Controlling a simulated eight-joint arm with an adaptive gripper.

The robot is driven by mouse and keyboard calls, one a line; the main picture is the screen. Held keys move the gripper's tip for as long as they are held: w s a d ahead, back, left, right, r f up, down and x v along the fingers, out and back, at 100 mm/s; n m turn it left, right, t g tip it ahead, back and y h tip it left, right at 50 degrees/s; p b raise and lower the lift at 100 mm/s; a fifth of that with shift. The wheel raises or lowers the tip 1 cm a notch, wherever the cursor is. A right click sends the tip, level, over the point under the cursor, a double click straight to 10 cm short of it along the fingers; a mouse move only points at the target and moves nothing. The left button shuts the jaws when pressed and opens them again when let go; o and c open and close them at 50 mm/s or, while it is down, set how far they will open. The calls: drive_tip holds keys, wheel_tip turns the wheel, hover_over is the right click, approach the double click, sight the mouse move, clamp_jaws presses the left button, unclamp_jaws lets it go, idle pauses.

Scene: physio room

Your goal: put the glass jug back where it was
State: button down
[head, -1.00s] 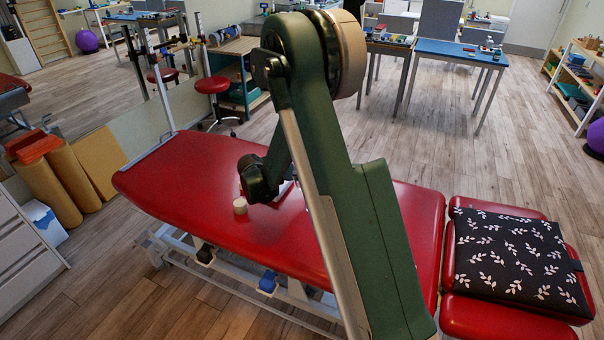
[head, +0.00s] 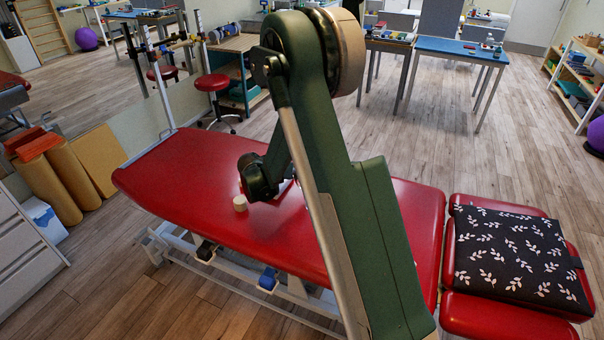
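I cannot make out the glass jug in the head view. The dark wrist end of my arm is over the red treatment table (head: 190,170), and my green arm link hides what lies behind it. My gripper's fingers do not show, so I cannot see whether they hold anything. A small cream-coloured round object (head: 240,203) stands on the red table just below and left of the dark wrist part. A small pale patch beside the wrist is too covered to identify.
A black leaf-patterned cushion (head: 520,255) lies on the table's right section. A blue-topped table (head: 460,50) with small items stands at the back. A red stool (head: 212,84) is behind the treatment table. Wooden floor is open at the back right.

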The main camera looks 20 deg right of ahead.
drive_tip(key=shift+f+b, duration=0.3)
drive_tip(key=shift+f, duration=0.15)
idle(0.3)
drive_tip(key=c, duration=2.6)
unclamp_jaws()
drive_tip(key=shift+o, duration=0.2)
drive_tip(key=shift+a, duration=0.1)
drive_tip(key=v, duration=0.8)
drive_tip(key=shift+s, duration=0.1)
